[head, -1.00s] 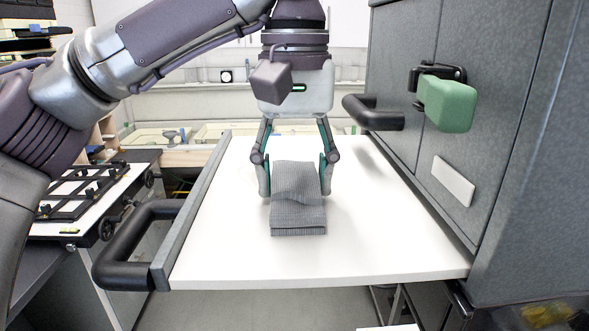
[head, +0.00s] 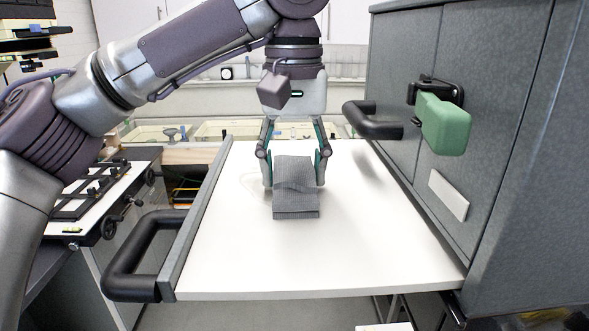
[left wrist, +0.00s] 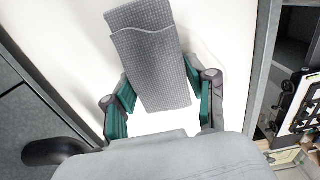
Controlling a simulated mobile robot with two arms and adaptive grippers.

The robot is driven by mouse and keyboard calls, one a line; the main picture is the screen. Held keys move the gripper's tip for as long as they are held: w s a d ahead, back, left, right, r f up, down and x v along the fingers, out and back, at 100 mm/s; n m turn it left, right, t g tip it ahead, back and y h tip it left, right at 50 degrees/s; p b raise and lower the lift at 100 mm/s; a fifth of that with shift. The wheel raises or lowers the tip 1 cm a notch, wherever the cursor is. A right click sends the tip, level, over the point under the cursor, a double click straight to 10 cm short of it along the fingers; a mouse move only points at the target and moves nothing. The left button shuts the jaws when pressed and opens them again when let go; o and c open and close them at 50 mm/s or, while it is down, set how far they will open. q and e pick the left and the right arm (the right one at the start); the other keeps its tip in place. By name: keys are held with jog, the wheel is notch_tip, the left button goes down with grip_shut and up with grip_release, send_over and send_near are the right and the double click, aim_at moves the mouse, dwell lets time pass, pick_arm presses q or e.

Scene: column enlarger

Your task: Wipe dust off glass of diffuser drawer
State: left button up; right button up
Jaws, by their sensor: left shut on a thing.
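The diffuser drawer is pulled out, and its white glass (head: 385,250) lies flat in front of me; it also shows in the left wrist view (left wrist: 60,60). A grey textured folded cloth (head: 296,200) lies on the glass in the far middle part. My left gripper (head: 295,178) points down and is shut on the cloth, with a green-lined finger on each side. The left wrist view shows the cloth (left wrist: 155,60) between the fingers. A faint curved mark shows on the glass left of the gripper; I cannot make out dust clearly. My right gripper is not in view.
A grey rail with a black handle (head: 135,255) edges the drawer at left. A grey cabinet (head: 520,200) stands close on the right, with a black handle (head: 370,122) and a green block (head: 445,124) jutting out. The near glass is clear.

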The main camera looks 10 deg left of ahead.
pick_arm(q)
jog(key=shift+w, duration=0.2)
dwell(0.5)
jog(key=shift+w+a, duration=0.25)
jog(key=shift+w, duration=0.55)
jog(key=shift+w+a, duration=0.25)
jog(key=shift+w, duration=0.55)
jog(key=shift+w+a, duration=0.25)
jog(key=shift+w, duration=0.55)
jog(key=shift+s+a, duration=0.25)
jog(key=shift+a, duration=0.55)
jog(key=shift+s+a, duration=0.25)
jog(key=shift+a, duration=0.5)
jog(key=shift+d, duration=0.1)
jog(key=shift+s+d, duration=0.25)
jog(key=shift+s, duration=0.3)
jog(key=shift+s+d, duration=0.25)
jog(key=shift+s, duration=0.65)
jog(key=shift+s+d, duration=0.25)
jog(key=shift+s, duration=0.65)
